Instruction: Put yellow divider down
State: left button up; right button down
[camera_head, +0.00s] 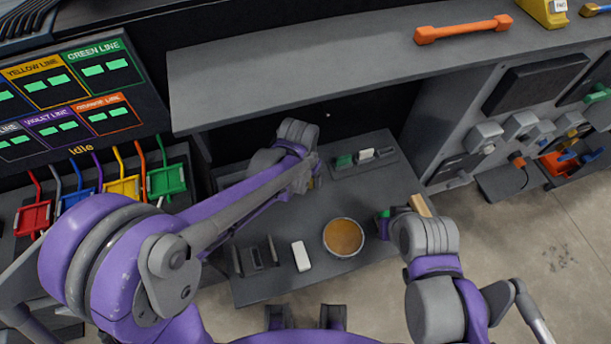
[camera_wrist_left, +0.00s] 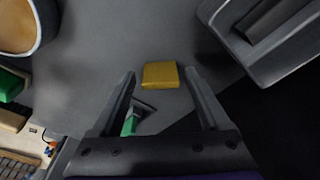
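The yellow divider (camera_wrist_left: 160,75) is a small block lying on a grey surface in the left wrist view. My left gripper (camera_wrist_left: 160,80) is open, with one finger on each side of the block and gaps visible beside it. In the head view my left gripper (camera_head: 314,175) is over the back middle of the low grey table (camera_head: 300,278), and my arm hides most of the divider there. My right gripper (camera_head: 388,226) is at the table's right edge, its fingers mostly hidden by my wrist. A green piece shows beside it.
A bowl with orange-brown contents (camera_head: 343,237), a white block (camera_head: 301,256) and a dark holder (camera_head: 256,257) stand on the table. A rack with green and white pieces (camera_head: 365,158) is at the back right. A grey shelf (camera_head: 330,75) overhangs behind.

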pick_arm(q)
notch_tip(320, 180, up, 8)
jog(key=shift+s+a+p, duration=0.25)
jog(key=shift+s+p, duration=0.15)
jog(key=shift+s, duration=0.05)
jog(key=shift+f, duration=0.15)
dwell(0.6)
